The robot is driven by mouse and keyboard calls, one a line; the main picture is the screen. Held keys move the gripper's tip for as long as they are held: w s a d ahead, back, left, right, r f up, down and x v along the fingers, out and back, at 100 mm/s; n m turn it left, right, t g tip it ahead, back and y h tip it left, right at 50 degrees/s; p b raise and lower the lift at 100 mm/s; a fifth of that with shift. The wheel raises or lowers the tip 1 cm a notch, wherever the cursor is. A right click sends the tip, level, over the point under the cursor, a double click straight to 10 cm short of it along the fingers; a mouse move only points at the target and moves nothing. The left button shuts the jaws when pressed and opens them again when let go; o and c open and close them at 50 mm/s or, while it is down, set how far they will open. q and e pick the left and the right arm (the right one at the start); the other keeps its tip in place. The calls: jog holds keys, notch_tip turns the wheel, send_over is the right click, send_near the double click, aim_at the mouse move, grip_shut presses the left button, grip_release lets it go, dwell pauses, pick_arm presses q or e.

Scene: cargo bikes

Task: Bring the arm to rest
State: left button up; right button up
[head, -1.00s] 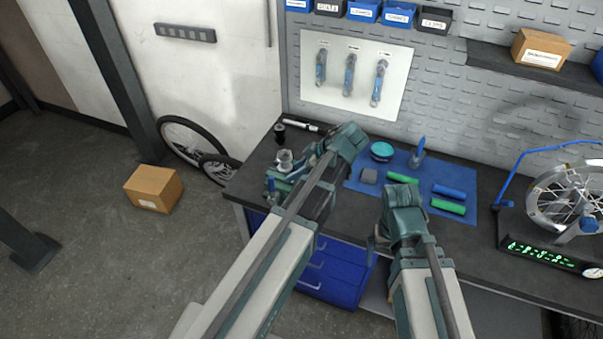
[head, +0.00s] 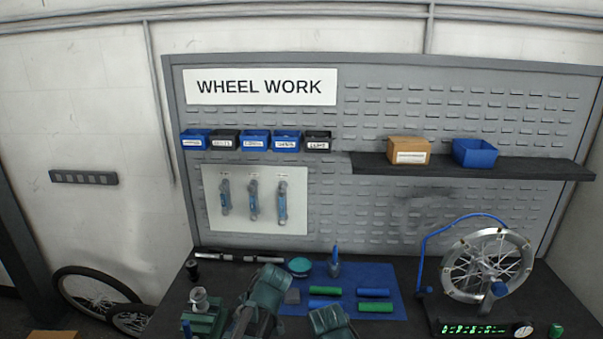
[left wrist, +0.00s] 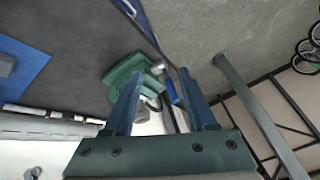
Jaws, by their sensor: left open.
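My left arm (head: 262,290) is folded over the left part of the dark bench, beside the green vise (head: 205,318). In the left wrist view my left gripper (left wrist: 160,75) has its two fingers apart with nothing held between them. The green vise (left wrist: 135,72) shows beyond the fingers, seemingly apart from them. In the head view the left fingertips are hidden. Of my right arm (head: 332,322) only a folded part shows at the bottom edge, and its gripper is out of sight.
A wheel in a stand (head: 488,265) is at the right. A pegboard with a shelf (head: 470,169) stands behind. Two wheels (head: 95,292) lean at the left wall.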

pick_arm(q)
jog(key=s+d+f+m+h+b, duration=0.2)
jog(key=s+d+f+m, duration=0.1)
jog(key=s+d+m, duration=0.3)
jog(key=s+d+f+m+h+b, duration=0.1)
jog(key=s+d+f+m, duration=0.3)
jog(key=m, duration=0.5)
jog(key=s+d+h, duration=0.1)
jog(key=s+d, duration=0.1)
jog(key=d, duration=0.1)
jog(key=shift+s+f+g+h+b, duration=0.2)
jog(key=shift+f+g+h+b, duration=0.1)
jog(key=shift+g+h+b, duration=0.1)
